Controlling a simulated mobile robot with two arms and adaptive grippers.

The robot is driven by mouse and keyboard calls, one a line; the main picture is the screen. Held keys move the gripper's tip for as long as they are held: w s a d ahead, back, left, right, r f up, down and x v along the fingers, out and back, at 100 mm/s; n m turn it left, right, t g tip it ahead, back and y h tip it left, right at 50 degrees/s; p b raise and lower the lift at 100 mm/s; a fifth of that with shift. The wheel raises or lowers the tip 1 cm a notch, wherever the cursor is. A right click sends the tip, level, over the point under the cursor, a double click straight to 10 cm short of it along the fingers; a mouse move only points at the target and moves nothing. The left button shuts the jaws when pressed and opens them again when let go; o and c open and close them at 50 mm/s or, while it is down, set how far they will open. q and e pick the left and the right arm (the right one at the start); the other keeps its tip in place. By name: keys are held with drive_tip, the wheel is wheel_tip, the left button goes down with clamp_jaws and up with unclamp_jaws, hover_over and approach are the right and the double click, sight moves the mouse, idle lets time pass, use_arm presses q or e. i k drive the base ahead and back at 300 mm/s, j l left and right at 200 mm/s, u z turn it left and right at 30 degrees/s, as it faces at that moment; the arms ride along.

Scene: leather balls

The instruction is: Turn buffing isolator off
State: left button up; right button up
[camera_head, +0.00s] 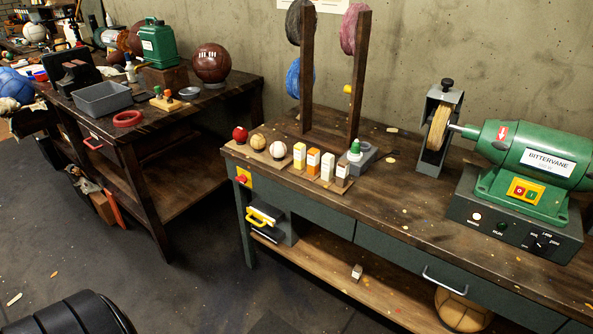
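The green buffing machine (535,165) marked BITTERVANE stands at the right of the long bench, with a tan buffing wheel (438,127) at its left. Its grey control box (515,228) carries a pale lit lamp (477,216), a dark green lamp and a black knob (542,241). A grey box with a yellow handle (262,217) hangs under the bench's left end. A red knob on a yellow plate (242,177) is just above it. I cannot tell which of these is the isolator, nor its on or off position. Neither gripper is in view.
Wax blocks and small balls stand on a wooden board (290,172) on the long bench (400,205). A second bench (150,130) at left holds a grey tray (102,98), a brown ball and a green can. The floor (170,275) in front is mostly clear.

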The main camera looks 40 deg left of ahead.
sight(242, 179)
drive_tip(key=u, duration=1.55)
drive_tip(key=i+j+z, duration=0.1)
drive_tip(key=z, duration=0.3)
drive_tip(key=i+j+z, duration=0.1)
drive_tip(key=z, duration=0.35)
drive_tip(key=i+j+z, duration=0.25)
drive_tip(key=j, duration=0.4)
drive_tip(key=j+z, duration=0.2)
drive_tip(key=j, duration=0.45)
drive_tip(key=i+j+z, duration=0.1)
drive_tip(key=j+z, duration=0.15)
drive_tip(key=j, duration=0.45)
